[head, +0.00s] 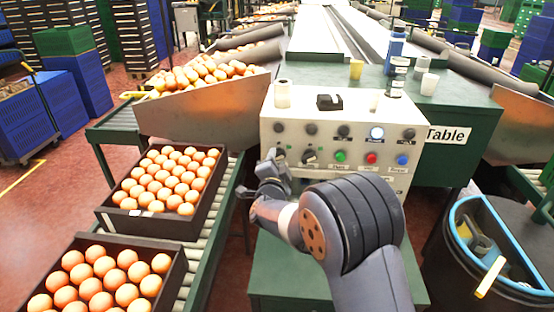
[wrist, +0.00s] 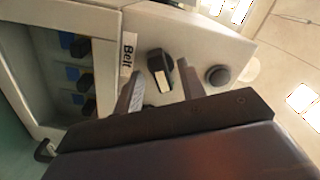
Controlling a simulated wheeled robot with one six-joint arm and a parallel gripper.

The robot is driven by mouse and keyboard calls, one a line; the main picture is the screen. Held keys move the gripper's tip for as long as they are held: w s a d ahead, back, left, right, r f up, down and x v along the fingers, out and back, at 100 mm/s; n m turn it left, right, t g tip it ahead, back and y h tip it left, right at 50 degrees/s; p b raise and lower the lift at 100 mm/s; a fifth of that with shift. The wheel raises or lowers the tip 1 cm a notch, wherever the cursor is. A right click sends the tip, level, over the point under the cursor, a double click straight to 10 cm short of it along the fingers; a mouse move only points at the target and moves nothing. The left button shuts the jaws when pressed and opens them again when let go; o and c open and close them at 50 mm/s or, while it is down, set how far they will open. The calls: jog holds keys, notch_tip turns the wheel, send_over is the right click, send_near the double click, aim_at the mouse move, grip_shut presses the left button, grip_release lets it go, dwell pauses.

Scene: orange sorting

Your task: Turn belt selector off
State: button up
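The belt selector (wrist: 160,71) is a black rotary knob with a pale mark, beside a label reading "Belt" in the wrist view. It sits on the beige control panel (head: 330,125) in the head view. My gripper (wrist: 158,85) is open, with one finger on each side of the knob. The fingers look close to the knob, but I cannot tell whether they touch it. In the head view my gripper (head: 270,170) is at the panel's lower left, in front of the selector there, which is mostly hidden.
A round dark button (wrist: 217,75) lies right of the knob. Green, red and blue buttons (head: 371,158) line the panel's lower row. Cups and bottles (head: 397,75) stand on and behind the panel. Crates of oranges (head: 165,225) lie on rollers at left; a bin (head: 495,245) stands at right.

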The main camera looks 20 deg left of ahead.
jog(key=shift+w+a, duration=0.1)
jog(key=shift+w, duration=0.4)
grip_shut()
